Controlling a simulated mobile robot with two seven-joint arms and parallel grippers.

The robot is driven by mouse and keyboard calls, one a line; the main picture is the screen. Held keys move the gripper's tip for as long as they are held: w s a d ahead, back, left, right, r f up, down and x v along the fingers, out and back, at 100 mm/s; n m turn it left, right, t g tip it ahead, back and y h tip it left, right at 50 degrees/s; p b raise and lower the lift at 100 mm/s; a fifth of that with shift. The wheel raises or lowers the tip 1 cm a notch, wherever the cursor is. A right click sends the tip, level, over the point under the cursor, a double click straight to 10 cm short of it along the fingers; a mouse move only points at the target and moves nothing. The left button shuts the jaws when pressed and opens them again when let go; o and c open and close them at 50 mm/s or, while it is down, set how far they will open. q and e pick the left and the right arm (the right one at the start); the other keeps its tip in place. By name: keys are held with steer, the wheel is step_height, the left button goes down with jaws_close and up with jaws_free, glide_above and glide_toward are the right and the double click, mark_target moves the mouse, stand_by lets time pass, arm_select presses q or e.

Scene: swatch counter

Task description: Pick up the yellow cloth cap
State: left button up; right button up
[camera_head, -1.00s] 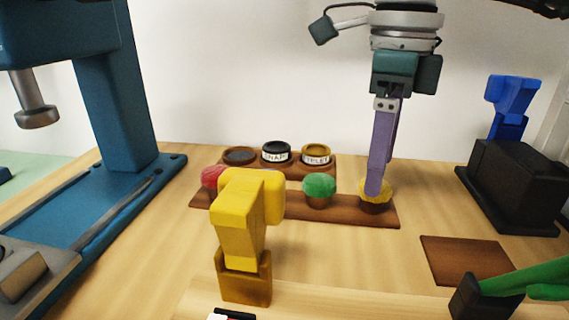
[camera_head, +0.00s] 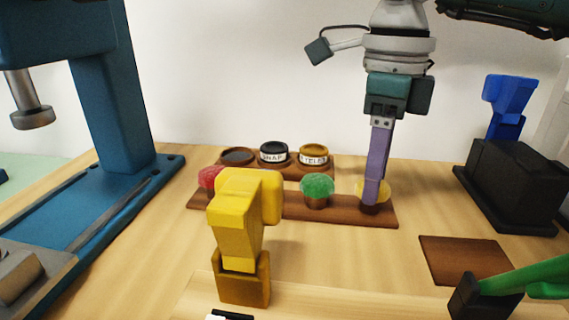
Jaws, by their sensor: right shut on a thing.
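The yellow cloth cap (camera_head: 385,190) is a rounded puff on a small brown cup at the right end of a wooden strip (camera_head: 335,212). My right gripper (camera_head: 372,196) points down over it with purple fingers. It is shut on the cap, and the near finger hides the cap's middle. The cap still sits at its place on the strip. My left gripper is not in view.
A green cap (camera_head: 317,186) and a red cap (camera_head: 209,177) share the strip. Labelled pots (camera_head: 313,155) stand behind. A yellow clamp-like tool (camera_head: 238,215) stands in front. A blue press (camera_head: 110,90) is at the left, a black block (camera_head: 505,185) at the right.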

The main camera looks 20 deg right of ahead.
step_height(320, 180, up, 10)
steer(key=p, duration=0.1)
stand_by(0.4)
steer(key=shift+r, duration=0.1)
stand_by(0.8)
